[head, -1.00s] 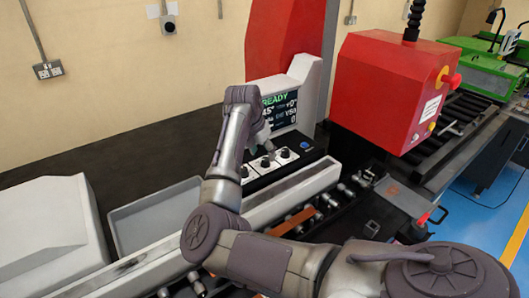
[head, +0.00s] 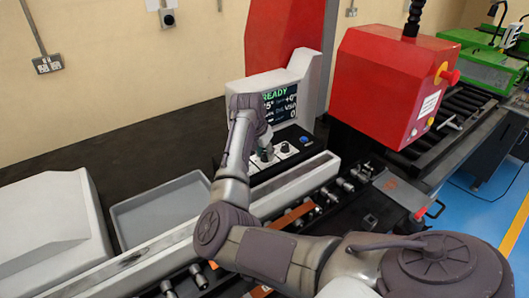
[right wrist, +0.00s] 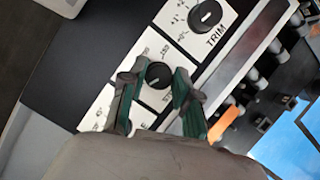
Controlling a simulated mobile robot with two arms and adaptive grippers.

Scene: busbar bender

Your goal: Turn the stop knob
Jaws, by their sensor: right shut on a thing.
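The stop knob (right wrist: 158,75) is a round black knob with a white pointer line on a white plate, in the middle of the right wrist view. Its label is partly hidden and only its first letters show. My right gripper (right wrist: 157,88) has one green-lined finger on each side of this knob and is shut on it. In the head view my right gripper (head: 264,142) reaches down to the row of knobs under the display and covers part of it. My left gripper is not in view.
The TRIM knob (right wrist: 205,15) sits beside the stop knob. The display (head: 280,102) reads READY above the panel. A blue button (head: 304,140) is right of the knobs. A grey tray (head: 160,212) lies left of my arm, and a red control box (head: 385,85) hangs at right.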

